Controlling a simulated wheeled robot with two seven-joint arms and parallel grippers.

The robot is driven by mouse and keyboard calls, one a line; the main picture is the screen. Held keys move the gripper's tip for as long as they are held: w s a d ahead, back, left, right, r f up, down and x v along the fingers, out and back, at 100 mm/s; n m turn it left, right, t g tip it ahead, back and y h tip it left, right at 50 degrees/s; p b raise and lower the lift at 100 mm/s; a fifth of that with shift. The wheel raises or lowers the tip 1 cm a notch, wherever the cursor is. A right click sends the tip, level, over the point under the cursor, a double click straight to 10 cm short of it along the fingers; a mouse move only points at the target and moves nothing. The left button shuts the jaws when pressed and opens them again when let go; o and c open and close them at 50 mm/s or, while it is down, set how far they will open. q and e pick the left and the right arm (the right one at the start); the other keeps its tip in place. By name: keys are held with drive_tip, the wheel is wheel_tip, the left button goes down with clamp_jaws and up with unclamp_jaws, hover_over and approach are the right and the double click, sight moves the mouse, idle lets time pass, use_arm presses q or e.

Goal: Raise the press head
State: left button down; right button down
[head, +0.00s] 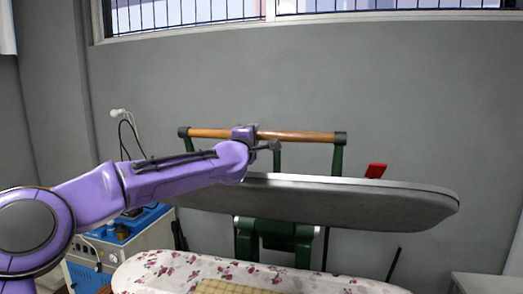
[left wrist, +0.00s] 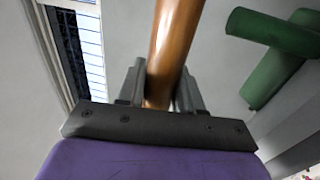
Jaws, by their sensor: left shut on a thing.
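The press head (head: 330,198) is a long grey plate with a pale top edge. It hangs well above the flowered press bed (head: 150,272), with a clear gap between them. Its brown wooden handle bar (head: 300,137) runs between two green posts above the head. My left gripper (head: 268,146) is at the bar, left of its middle. In the left wrist view, the bar (left wrist: 174,45) passes between the two dark fingers of my left gripper (left wrist: 160,88), which is shut on it. My right gripper is in neither view.
A green hinge block (head: 275,236) stands behind the bed. A red lever (head: 376,171) sticks up behind the head at right. A white and blue unit (head: 140,235) with hoses stands at left. A checked cloth (head: 235,287) lies on the bed.

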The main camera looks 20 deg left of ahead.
use_arm(q)
drive_tip(key=shift+w+a+r, duration=0.1)
drive_tip(key=shift+w+r, duration=0.3)
drive_tip(key=shift+w, duration=0.05)
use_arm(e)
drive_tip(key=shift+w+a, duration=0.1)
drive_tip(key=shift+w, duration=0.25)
use_arm(q)
drive_tip(key=c, duration=0.8)
unclamp_jaws()
drive_tip(key=shift+c, duration=0.2)
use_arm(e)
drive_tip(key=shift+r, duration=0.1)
use_arm(q)
drive_tip(key=shift+f, duration=0.1)
drive_tip(key=b+v, duration=0.6)
drive_tip(key=v, duration=0.4)
drive_tip(key=shift+s, duration=0.3)
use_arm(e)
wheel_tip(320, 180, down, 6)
